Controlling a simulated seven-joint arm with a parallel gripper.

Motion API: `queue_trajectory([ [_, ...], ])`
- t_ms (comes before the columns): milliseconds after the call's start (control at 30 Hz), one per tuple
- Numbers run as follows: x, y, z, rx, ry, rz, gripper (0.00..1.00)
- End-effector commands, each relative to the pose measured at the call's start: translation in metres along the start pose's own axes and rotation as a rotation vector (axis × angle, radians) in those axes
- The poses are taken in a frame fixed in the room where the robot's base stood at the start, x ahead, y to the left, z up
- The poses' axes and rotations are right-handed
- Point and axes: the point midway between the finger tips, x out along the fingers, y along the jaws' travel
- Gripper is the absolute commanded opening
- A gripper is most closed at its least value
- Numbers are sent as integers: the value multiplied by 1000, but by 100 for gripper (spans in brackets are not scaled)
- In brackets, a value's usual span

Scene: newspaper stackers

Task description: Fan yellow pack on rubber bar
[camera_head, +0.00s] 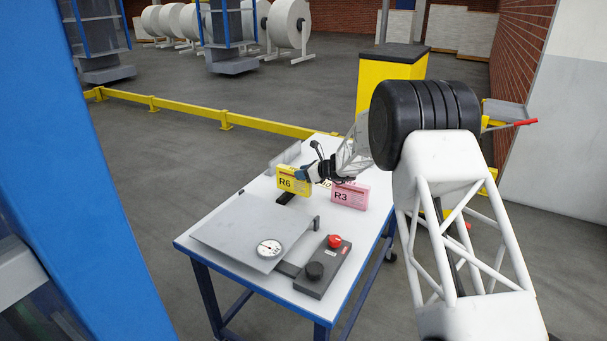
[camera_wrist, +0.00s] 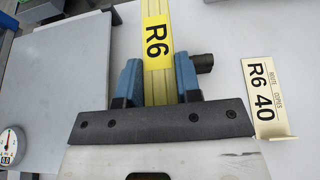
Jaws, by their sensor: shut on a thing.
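The yellow pack (camera_head: 287,185), marked R6, is held upright at the middle of the table by my gripper (camera_head: 303,174). In the wrist view the pack (camera_wrist: 157,45) shows edge-on between the two blue fingers of my gripper (camera_wrist: 158,82), which are shut on it from both sides. A short dark bar (camera_head: 286,198), seemingly the rubber bar, shows just below the pack. A dark end of it (camera_wrist: 204,62) seems to stick out beside the right finger in the wrist view. Whether the pack touches the bar I cannot tell.
A pink pack (camera_head: 350,196), marked R3, stands to the right. A card (camera_wrist: 265,98) reading R6 40 stands right of my gripper. A grey plate (camera_head: 235,225) with a dial (camera_head: 269,248) lies left, and a control box (camera_head: 322,266) with a red button stands at the table's front.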

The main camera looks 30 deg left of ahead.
Motion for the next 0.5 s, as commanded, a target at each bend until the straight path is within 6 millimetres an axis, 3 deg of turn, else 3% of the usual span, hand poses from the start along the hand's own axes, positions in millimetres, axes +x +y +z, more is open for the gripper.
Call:
queue_trajectory([
  [500,4,0,1,0,0,0,0],
])
